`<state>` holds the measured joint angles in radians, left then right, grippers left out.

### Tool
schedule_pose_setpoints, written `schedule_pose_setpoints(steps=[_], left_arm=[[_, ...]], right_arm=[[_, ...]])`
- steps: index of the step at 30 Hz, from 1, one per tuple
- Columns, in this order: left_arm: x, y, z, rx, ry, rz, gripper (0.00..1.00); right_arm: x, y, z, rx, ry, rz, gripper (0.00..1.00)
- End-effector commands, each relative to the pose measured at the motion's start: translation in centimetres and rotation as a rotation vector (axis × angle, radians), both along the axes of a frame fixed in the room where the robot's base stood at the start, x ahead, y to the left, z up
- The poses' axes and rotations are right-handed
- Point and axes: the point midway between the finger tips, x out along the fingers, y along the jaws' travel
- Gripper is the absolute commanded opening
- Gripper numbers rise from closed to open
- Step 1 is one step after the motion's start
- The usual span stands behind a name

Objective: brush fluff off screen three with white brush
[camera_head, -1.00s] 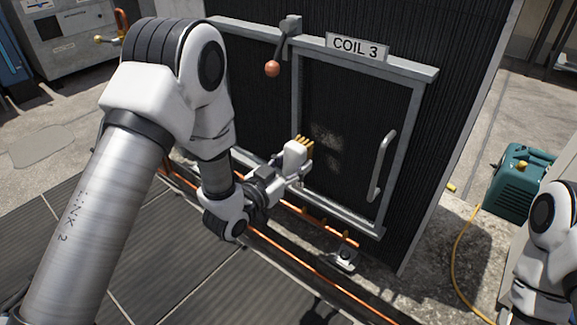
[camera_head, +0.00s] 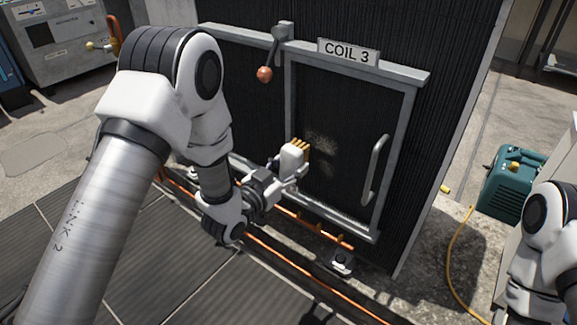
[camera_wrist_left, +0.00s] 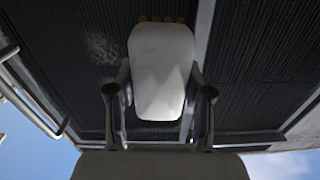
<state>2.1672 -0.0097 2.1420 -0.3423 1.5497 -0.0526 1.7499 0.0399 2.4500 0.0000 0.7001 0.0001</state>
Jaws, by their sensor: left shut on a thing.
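The white brush (camera_head: 292,162) with yellow bristles is held upright in my left gripper (camera_head: 284,175), which is shut on it. It also shows in the left wrist view (camera_wrist_left: 161,75), between the two fingers, with its bristle tips at the top. Screen three (camera_head: 345,105) is the dark framed panel under the "COIL 3" sign (camera_head: 349,52). Pale fluff (camera_head: 321,146) clings to the screen just right of the bristles; in the wrist view the fluff (camera_wrist_left: 103,48) is left of the brush. I cannot tell whether the bristles touch the screen. My right gripper is out of view.
A grey handle (camera_head: 375,170) stands out at the screen's right side. A lever with an orange knob (camera_head: 264,74) hangs at upper left. Copper pipes (camera_head: 290,268) run low in front. A teal machine (camera_head: 508,184) with a yellow hose stands at right.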

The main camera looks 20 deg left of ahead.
Motion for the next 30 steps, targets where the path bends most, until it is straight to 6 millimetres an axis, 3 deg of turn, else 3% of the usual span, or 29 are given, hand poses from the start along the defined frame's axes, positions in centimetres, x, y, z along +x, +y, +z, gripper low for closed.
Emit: schedule_pose_setpoints(steps=[17, 30], left_arm=[[0.8, -0.5, 0.0, 0.001, 0.000, 0.000, 0.12], [-0.7, -4.0, 0.1, 0.001, 0.000, 0.000, 0.12]], right_arm=[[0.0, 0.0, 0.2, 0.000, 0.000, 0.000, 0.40], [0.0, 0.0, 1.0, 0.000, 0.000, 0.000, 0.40]])
